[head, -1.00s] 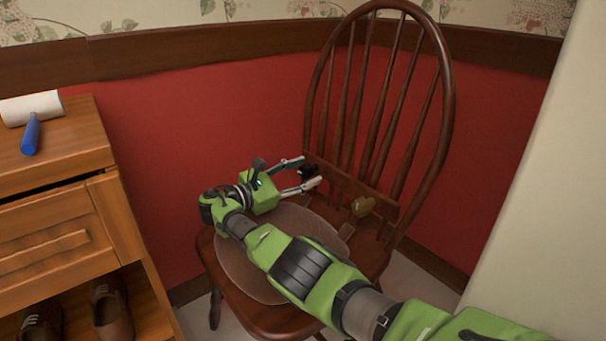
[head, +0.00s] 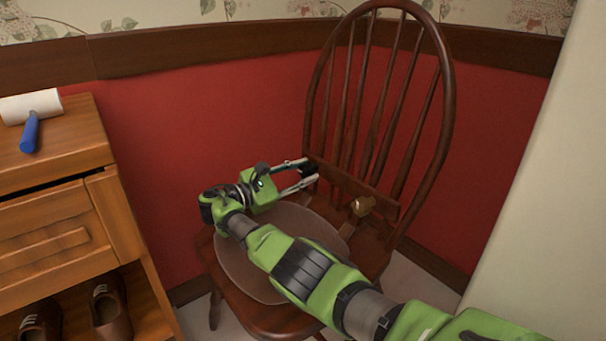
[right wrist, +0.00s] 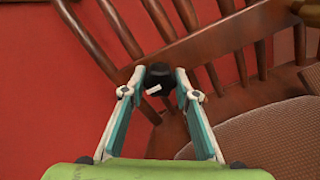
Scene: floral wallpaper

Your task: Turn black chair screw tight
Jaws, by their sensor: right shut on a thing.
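A dark brown wooden chair (head: 438,165) with a spindle back stands in the corner. A black screw knob (right wrist: 160,76) sits at the left end of the chair's lower back board; it also shows in the head view (head: 309,171). My right gripper (right wrist: 160,90) is shut on the black knob, one fingertip on each side. In the head view my right gripper (head: 306,173) reaches over the seat to the board's left end. The screw's shaft is hidden. My left gripper is not in view.
A round brown seat pad (head: 262,275) lies on the chair, partly under my right arm. A wooden cabinet (head: 60,190) stands at left with a lint roller (head: 32,108) on top and shoes (head: 110,312) below. A pale wall edge (head: 535,190) is close at right.

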